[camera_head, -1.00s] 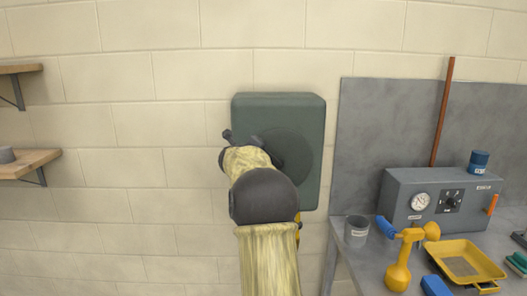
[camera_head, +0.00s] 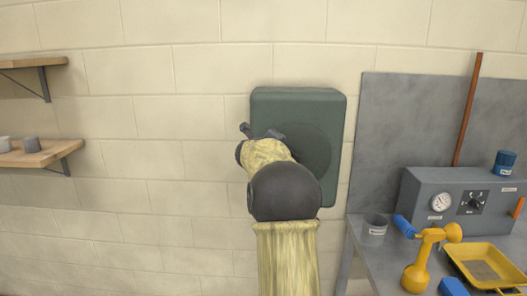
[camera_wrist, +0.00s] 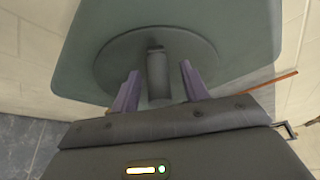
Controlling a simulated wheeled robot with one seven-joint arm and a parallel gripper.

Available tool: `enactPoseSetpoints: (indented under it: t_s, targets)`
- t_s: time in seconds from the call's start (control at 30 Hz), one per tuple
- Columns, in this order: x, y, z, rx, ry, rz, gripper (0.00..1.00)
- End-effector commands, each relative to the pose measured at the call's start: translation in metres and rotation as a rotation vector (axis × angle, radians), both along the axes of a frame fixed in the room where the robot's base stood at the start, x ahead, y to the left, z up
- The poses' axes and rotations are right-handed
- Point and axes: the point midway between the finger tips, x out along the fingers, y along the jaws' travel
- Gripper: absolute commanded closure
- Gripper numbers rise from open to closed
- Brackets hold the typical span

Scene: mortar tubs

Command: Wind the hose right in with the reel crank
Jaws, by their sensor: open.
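The reel is a dark green box (camera_head: 335,110) on the block wall, with a round disc on its front. In the head view my own arm covers much of it. In the wrist view the disc (camera_wrist: 112,68) fills the middle, and a dark grey crank handle (camera_wrist: 157,72) stands out from it. My gripper (camera_wrist: 160,82) is open, with one purple finger on each side of the handle and a visible gap on both sides. I cannot make out the hose in either view.
At right a workbench holds a grey cup (camera_head: 374,230), a yellow and blue tool (camera_head: 425,255), a yellow tray (camera_head: 455,262), and a grey box with a gauge (camera_head: 420,190). Wooden shelves (camera_head: 60,150) hang at left. A reddish rod (camera_head: 468,110) leans against the back panel.

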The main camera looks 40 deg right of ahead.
Motion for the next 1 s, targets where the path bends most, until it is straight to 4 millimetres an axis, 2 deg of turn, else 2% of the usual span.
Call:
enactPoseSetpoints:
  t_s: [0.7,0.83,1.0]
  targets:
    - [-0.066,0.115,0.028,-0.005,-0.004,-0.001,0.55]
    - [-0.073,0.128,0.032,-0.006,-0.004,-0.003,0.55]
    - [-0.076,0.133,0.033,-0.004,-0.002,-0.004,0.55]
